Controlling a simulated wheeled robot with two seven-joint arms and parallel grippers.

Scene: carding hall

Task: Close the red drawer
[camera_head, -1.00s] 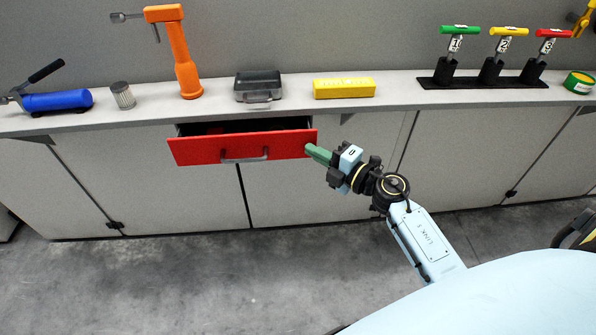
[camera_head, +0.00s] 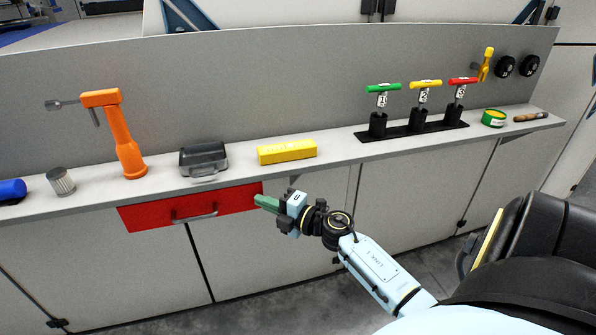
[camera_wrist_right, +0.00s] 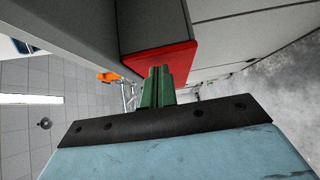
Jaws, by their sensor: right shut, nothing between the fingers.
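The red drawer (camera_head: 160,214) is under the counter, its grey bar handle (camera_head: 195,214) on the front. My right gripper (camera_head: 262,202), with green fingers, is shut and empty at the right end of the drawer front. In the right wrist view the fingers (camera_wrist_right: 158,80) overlap the red front (camera_wrist_right: 180,58); they look touching or very close. My left gripper is not in view.
The counter (camera_head: 230,180) above carries an orange tool (camera_head: 122,140), a dark grey case (camera_head: 203,159), a yellow box (camera_head: 287,151) and a rack with three coloured T-handles (camera_head: 418,130). Grey cabinet doors (camera_head: 290,245) lie below. The floor in front is clear.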

